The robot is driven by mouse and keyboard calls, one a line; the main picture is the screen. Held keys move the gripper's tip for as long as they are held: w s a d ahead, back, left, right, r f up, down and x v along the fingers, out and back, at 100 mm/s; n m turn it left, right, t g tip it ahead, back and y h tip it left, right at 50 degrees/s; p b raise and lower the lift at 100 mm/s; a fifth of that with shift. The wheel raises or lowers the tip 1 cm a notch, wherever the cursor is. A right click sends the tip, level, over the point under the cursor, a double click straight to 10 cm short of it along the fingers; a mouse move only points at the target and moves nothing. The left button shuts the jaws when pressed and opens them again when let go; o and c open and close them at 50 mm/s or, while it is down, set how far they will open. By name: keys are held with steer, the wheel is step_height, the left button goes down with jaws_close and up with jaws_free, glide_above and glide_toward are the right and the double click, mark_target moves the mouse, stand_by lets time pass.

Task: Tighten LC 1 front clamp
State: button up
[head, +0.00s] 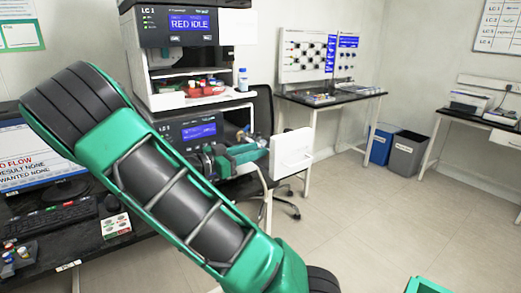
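The LC 1 stack (132,55) stands on the bench at centre left. Its upper screen (188,22) reads "RED IDLE". A lower module also has a lit blue screen (200,130), labelled LC 1. The front clamp cannot be made out.
A tray of coloured-cap bottles (203,89) and a blue bottle (242,79) sit mid-stack. A monitor (30,160) and keyboard (50,218) are at left. Blue (380,145) and grey bins (405,155) stand farther back.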

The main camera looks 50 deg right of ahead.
steer(key=shift+x, duration=2)
jaws_close()
